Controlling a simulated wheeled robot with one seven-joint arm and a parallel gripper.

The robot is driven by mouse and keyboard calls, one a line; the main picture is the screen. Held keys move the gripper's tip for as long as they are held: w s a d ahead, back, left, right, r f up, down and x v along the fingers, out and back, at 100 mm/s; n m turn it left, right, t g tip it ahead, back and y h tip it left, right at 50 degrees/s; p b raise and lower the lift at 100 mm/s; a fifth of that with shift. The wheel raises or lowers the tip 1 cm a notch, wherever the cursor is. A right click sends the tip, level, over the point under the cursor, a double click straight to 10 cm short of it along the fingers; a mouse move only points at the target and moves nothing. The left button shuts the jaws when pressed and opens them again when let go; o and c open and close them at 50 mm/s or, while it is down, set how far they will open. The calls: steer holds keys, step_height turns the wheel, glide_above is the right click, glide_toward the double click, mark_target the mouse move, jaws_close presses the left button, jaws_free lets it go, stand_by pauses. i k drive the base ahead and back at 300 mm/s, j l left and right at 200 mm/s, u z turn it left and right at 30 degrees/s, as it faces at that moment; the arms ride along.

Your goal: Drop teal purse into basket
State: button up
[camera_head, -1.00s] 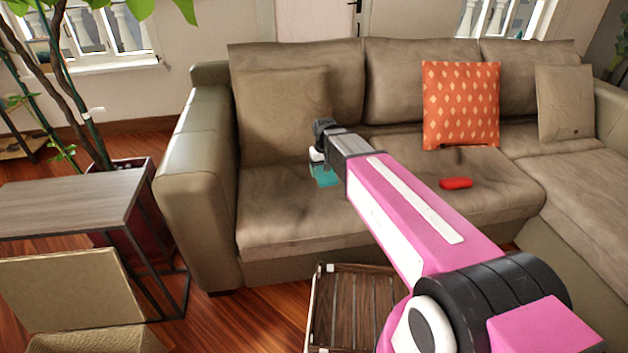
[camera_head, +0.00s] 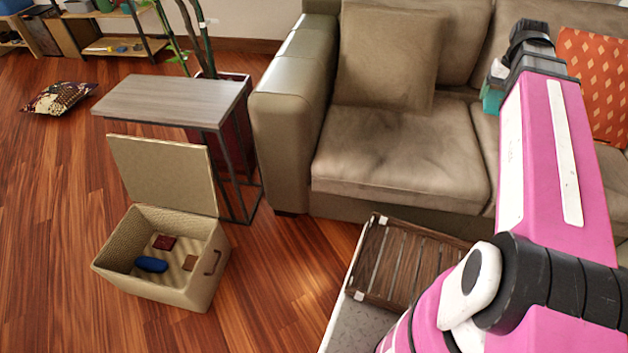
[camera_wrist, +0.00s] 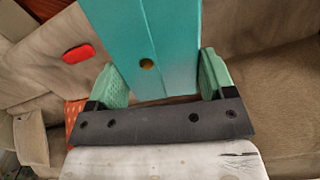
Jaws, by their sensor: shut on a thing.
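The teal purse (camera_wrist: 160,45) fills the top middle of the wrist view, with a small round gold clasp. My gripper (camera_wrist: 165,80) is shut on it, with a green finger pad on each side. In the head view only a small teal part of the purse (camera_head: 491,98) shows beside my gripper (camera_head: 497,78); my arm hides the rest. It is held above the sofa seat. The basket (camera_head: 200,285) is a beige woven box on the floor at lower left, its lid up. A blue item (camera_head: 151,264) and two small reddish-brown items lie inside it.
A side table (camera_head: 170,100) stands just behind the basket. The sofa (camera_head: 400,150) takes up the middle and right. A red item (camera_wrist: 79,53) lies on the sofa. The floor left of the basket is clear.

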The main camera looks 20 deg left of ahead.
mark_target(175, 260)
steer(key=u, duration=2.9)
